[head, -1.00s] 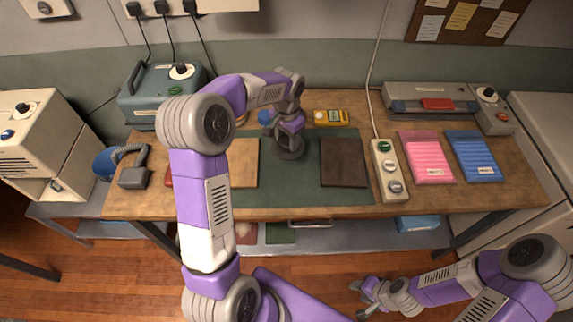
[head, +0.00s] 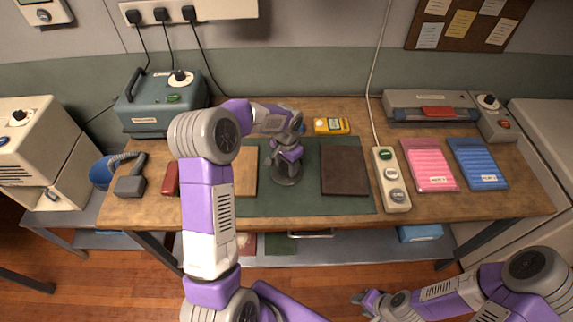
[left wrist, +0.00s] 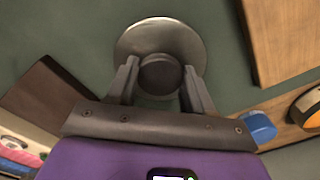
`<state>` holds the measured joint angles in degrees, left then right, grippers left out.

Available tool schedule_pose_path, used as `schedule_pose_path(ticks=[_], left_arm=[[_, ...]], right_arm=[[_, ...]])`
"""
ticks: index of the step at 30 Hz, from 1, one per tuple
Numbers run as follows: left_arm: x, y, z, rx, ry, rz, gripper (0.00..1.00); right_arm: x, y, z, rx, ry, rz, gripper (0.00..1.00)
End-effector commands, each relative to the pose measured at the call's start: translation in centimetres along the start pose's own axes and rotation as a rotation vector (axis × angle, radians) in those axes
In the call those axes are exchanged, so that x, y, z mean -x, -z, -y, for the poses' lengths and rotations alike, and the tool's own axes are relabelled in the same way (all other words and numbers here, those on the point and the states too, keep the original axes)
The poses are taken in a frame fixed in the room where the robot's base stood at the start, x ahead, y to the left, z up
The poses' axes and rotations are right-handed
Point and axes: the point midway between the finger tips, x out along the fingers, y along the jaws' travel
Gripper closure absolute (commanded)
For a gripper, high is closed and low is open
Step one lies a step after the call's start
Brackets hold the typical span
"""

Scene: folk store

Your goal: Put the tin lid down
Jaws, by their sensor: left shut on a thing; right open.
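The tin lid (head: 288,177) is a round grey disc with a dark knob. It is over the green mat (head: 300,202), between a light wooden board (head: 245,172) and a dark brown board (head: 345,170). My left gripper (head: 288,158) is shut on the lid's knob from above. In the left wrist view, the lid (left wrist: 150,35) shows behind the knob (left wrist: 160,76), which is between the two fingers of my left gripper (left wrist: 161,84). The lid looks about flat; I cannot tell whether it touches the mat. My right gripper (head: 368,303) is open and empty, low in front of the table.
A yellow meter (head: 331,126) lies behind the mat. A blue-green machine (head: 160,98) stands at the back left. The mat's front part is bare.

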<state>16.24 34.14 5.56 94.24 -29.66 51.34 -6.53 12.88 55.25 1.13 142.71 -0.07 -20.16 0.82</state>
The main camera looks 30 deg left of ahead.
Motion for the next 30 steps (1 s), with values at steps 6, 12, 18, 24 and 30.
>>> schedule_pose_path(ticks=[6,12,18,24,30], left_arm=[[-0.2,0.0,0.0,-0.001,0.0,0.001,0.23],[-0.2,0.0,0.0,0.0,0.0,0.001,0.23],[0.8,0.0,0.0,0.0,0.001,-0.002,0.23],[4.8,0.1,0.0,0.0,0.002,-0.004,0.23],[9.1,0.1,0.0,-0.001,0.001,-0.003,0.23]], right_arm=[[-0.1,0.0,0.0,0.0,0.0,0.0,0.57],[-0.1,0.0,0.0,0.0,0.0,0.0,0.57],[0.3,0.0,0.1,0.0,0.0,0.0,0.57],[1.2,-0.1,0.5,0.0,0.0,0.0,0.57],[2.2,-0.1,0.8,0.0,0.0,0.0,0.57]])
